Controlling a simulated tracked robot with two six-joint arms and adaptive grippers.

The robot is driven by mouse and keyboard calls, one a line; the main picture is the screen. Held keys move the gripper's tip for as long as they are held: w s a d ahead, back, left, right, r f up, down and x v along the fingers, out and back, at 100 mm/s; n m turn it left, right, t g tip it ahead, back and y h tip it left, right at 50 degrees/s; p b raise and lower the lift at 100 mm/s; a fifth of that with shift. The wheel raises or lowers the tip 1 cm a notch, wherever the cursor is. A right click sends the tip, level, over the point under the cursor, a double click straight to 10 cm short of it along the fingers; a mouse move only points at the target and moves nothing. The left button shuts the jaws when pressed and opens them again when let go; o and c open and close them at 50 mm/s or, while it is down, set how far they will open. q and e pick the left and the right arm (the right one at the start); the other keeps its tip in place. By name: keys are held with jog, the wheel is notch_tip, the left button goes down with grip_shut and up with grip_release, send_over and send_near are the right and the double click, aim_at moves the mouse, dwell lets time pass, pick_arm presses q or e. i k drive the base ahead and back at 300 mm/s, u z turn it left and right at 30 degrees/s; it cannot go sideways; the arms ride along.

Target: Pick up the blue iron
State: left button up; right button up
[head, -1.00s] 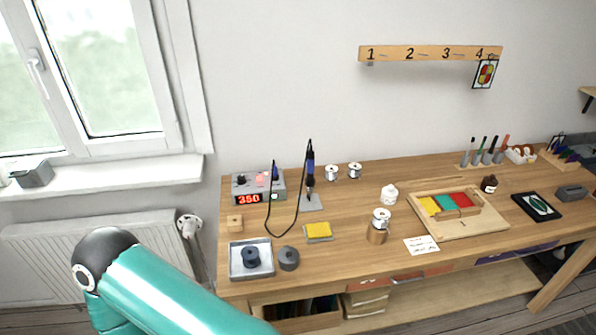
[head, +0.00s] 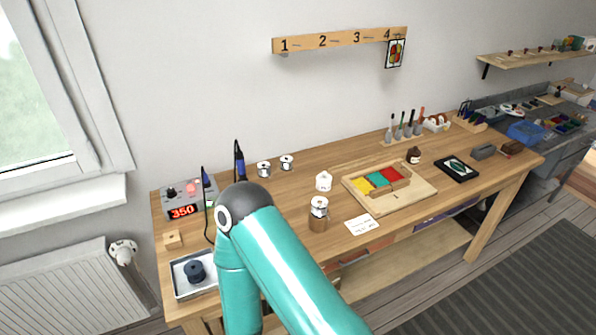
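My arm rises from the bottom in front of the table. Neither gripper shows in the view.
A metal tray (head: 180,286) with a dark spool lies at the table's front left. Two solder spools (head: 264,169) stand behind my arm. A wooden board with coloured glass (head: 420,197) lies at the middle right. A numbered rail (head: 340,41) hangs on the wall.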

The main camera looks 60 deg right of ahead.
aim_at(240, 158)
jog(key=u, duration=0.05)
jog(key=i, duration=0.25)
jog(key=z, duration=1.9)
